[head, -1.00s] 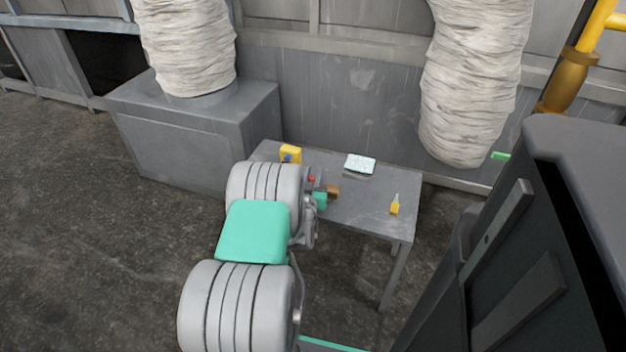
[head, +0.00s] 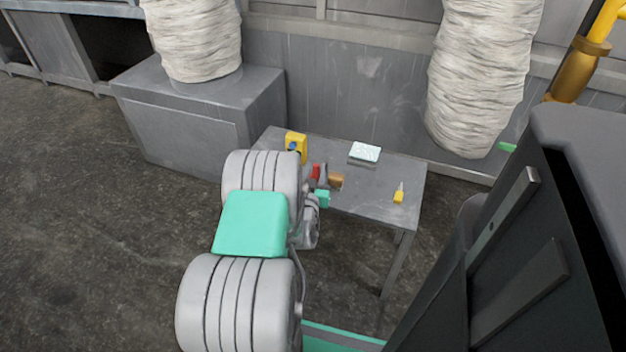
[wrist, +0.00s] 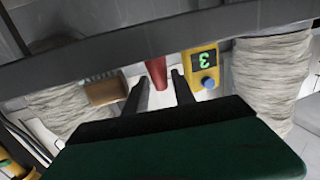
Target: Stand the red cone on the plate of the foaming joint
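The red cone (head: 315,171) stands on the grey table, right of a yellow device. In the wrist view the red cone (wrist: 156,72) shows between and beyond my two dark fingers, with a visible gap on each side. My gripper (wrist: 160,80) is open and holds nothing that I can see. In the head view my gripper (head: 323,178) is at the table's near left part, close beside the cone, partly hidden by my arm. A pale mint-white plate-like thing (head: 365,152) lies toward the back of the table; I cannot tell whether it is the foaming joint's plate.
The yellow device (head: 296,146) has a blue knob; in the wrist view it (wrist: 202,64) has a green display. A brown block (head: 336,180) is close right of my fingers. A small yellow bottle (head: 398,194) stands at the right. The grey table (head: 375,185) is clear between them.

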